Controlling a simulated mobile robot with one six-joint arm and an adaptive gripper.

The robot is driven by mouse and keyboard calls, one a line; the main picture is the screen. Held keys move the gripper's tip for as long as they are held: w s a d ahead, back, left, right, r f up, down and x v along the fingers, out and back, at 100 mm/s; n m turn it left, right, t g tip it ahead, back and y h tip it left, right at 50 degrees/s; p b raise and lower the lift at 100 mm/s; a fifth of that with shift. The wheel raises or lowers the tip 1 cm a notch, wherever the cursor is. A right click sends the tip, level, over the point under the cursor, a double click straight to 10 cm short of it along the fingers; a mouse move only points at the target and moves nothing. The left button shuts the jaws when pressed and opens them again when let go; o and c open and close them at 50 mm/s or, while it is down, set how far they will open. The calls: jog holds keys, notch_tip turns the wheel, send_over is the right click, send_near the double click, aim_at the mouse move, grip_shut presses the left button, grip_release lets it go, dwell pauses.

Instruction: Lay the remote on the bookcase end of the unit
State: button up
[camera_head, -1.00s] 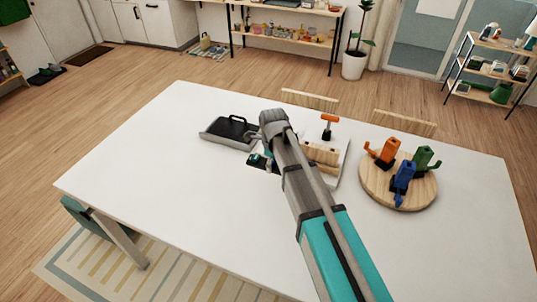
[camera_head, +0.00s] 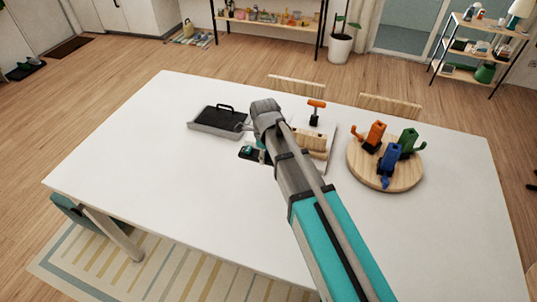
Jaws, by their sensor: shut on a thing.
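My arm reaches over the white table (camera_head: 130,150), and my gripper (camera_head: 252,154) is at its far end, low over the middle of the table. The gripper is small here and partly hidden by my own wrist. It is shut on a small dark thing, which I take to be the remote; its outline is hard to separate from the dark fingers. An open shelf unit (camera_head: 268,26) with coloured items stands against the back wall, and another shelf (camera_head: 484,42) stands at the back right. I cannot tell which of these is the bookcase end.
On the table are a grey tray with a black handled insert (camera_head: 217,120), a pale board (camera_head: 327,152) with wooden blocks and an orange-handled tool, and a round wooden board (camera_head: 377,175) with orange, green and blue cactus-like pieces. Chairs (camera_head: 390,104) stand behind. The table's left side is clear.

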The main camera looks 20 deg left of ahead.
jog(key=shift+f+b, duration=1.25)
jog(key=shift+s, duration=0.1)
